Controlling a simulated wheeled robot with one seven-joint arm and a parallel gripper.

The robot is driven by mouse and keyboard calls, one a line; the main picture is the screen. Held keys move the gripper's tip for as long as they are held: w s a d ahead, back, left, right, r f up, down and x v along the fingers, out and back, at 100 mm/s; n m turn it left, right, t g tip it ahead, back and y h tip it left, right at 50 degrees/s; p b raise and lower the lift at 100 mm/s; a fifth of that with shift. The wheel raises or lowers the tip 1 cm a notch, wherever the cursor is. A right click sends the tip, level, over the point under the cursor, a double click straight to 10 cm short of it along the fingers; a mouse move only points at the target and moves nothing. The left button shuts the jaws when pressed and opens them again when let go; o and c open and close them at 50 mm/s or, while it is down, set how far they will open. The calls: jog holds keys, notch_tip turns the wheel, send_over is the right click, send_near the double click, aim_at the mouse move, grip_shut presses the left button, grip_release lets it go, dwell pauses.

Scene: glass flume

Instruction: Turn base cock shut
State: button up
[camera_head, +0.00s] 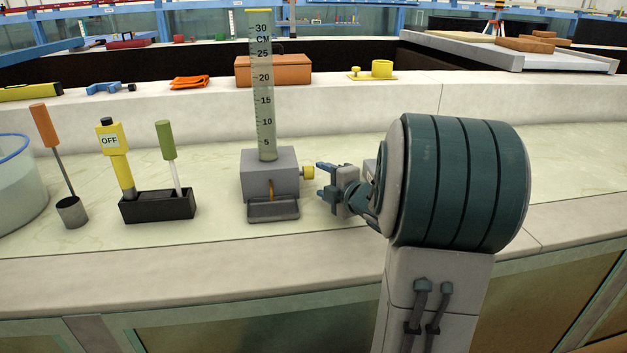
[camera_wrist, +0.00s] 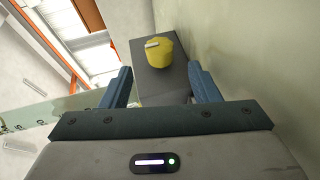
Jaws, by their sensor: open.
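The base cock is a yellow knob (camera_head: 308,172) on the right side of a grey base block (camera_head: 262,176). A clear graduated tube (camera_head: 262,95), marked in centimetres, stands upright on the block. My gripper (camera_head: 320,180) is just right of the knob, its fingers pointing at it. In the wrist view the yellow knob (camera_wrist: 160,52) shows ahead, between and beyond the two blue fingertips (camera_wrist: 162,80), with a small pale bar on it. The fingers are apart and look clear of the knob. Nothing is held.
A black holder (camera_head: 158,206) with a yellow tool marked OFF (camera_head: 115,160) and a green-handled tool (camera_head: 166,141) stands left of the block. An orange-handled tool (camera_head: 44,125) stands in a small cup further left. A raised ledge (camera_head: 345,95) runs behind.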

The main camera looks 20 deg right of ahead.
aim_at(312, 174)
jog(key=x, duration=0.5)
jog(key=shift+w+b, duration=0.15)
jog(key=shift+b, duration=0.2)
jog(key=c, duration=1)
